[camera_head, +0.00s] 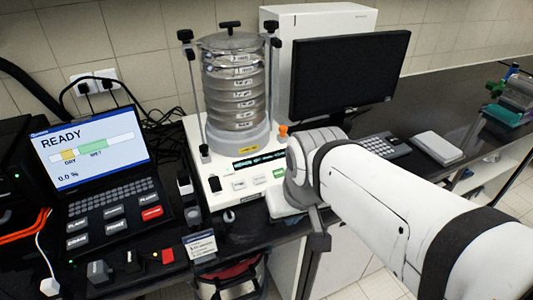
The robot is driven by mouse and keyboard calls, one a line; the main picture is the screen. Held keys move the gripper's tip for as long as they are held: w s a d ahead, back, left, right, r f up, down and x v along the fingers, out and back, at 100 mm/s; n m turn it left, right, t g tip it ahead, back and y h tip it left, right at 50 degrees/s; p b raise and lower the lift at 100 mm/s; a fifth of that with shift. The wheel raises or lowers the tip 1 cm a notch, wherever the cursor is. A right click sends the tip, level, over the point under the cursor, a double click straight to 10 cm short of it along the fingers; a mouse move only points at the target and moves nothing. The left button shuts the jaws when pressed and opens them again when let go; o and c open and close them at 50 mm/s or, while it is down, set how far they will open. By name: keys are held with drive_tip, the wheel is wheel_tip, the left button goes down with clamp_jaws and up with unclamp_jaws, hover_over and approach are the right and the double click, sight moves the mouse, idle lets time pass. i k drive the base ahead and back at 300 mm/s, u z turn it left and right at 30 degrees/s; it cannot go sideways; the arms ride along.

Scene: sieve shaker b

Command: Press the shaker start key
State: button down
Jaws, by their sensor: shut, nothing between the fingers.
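The sieve shaker's white base (228,200) stands on the dark bench, left of the middle. Its front panel has a small lit display (259,160), two pale keys and a green key (279,173). The lettering on the keys is too small to read, so I cannot tell for sure which one is the start key. A clear sieve stack (234,85) stands upright on the base between two clamp rods. My gripper (318,239) shows only in part, as a dark shape below my wrist at the bench's front edge, right of the panel. It is shut and empty, apart from the keys.
A laptop-like device (90,150) reading READY stands left. A black monitor (348,75), keyboard (388,146) and white box (437,148) are behind and right of my arm. A small label sign (200,246) and small blocks line the front edge. An orange knob (283,130) stands near my wrist.

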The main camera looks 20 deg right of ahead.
sight(279, 172)
drive_tip(key=z, duration=1.25)
drive_tip(key=k, duration=1)
drive_tip(key=u, duration=1.3)
drive_tip(key=i, duration=1)
drive_tip(key=u, duration=0.05)
